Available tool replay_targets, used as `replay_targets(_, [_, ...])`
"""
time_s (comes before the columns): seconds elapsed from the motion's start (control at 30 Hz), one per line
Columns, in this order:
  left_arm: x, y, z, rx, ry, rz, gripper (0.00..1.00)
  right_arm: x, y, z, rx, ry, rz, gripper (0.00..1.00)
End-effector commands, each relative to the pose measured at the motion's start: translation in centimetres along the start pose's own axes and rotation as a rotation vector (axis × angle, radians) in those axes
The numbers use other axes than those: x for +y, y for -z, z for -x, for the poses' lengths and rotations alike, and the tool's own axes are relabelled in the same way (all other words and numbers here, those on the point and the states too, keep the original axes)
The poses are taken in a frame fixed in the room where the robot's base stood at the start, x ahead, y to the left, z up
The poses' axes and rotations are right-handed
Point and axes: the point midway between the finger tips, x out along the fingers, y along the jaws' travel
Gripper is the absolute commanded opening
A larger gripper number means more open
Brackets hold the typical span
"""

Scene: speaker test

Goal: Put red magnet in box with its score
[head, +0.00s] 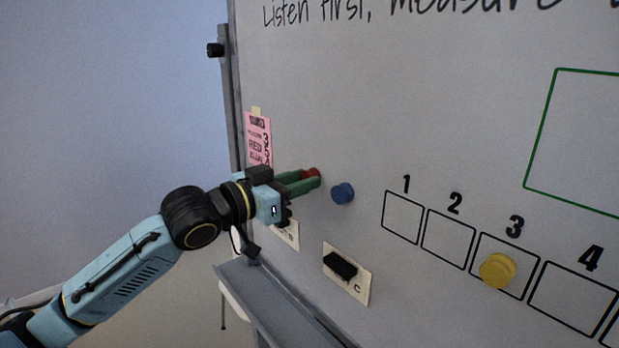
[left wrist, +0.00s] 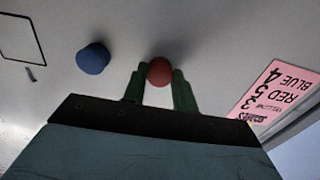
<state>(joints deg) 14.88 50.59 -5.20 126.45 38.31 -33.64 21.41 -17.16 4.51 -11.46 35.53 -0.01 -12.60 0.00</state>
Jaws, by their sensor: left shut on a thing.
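The red magnet (head: 313,173) is between the green fingertips of my left gripper (head: 308,181), which is shut on it at the whiteboard. The left wrist view shows the red magnet (left wrist: 160,71) held between both fingers. I cannot tell whether it touches the board. Numbered boxes run along the board to the right: box 1 (head: 403,217), box 2 (head: 448,239), box 3 (head: 516,260) and box 4 (head: 572,297). A pink score note (head: 258,140) lists names with numbers. My right gripper is not in view.
A blue magnet (head: 343,193) sits on the board just right of my left gripper. A yellow magnet (head: 497,270) is in box 3. A card with a black block (head: 341,265) is below. A tray (head: 285,305) runs along the board's lower edge. Boxes 1, 2 and 4 look empty.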

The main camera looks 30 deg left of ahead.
Motion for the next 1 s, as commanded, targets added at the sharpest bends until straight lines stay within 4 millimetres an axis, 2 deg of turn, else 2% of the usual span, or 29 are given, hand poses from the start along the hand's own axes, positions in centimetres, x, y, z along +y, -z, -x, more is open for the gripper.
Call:
replay_targets(0.1, [0.0, 0.0, 0.0, 0.000, 0.000, 0.000, 0.11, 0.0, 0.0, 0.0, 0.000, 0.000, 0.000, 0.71])
replay_targets(0.27, [0.0, 0.2, 0.0, -0.002, 0.000, 0.000, 0.11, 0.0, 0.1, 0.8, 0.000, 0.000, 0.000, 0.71])
replay_targets(0.57, [0.0, 0.1, 0.1, 0.000, 0.000, 0.000, 0.11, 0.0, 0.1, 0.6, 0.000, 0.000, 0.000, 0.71])
replay_targets(1.0, [-0.1, 0.1, 1.5, 0.000, 0.001, 0.001, 0.11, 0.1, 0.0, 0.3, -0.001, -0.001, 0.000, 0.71])
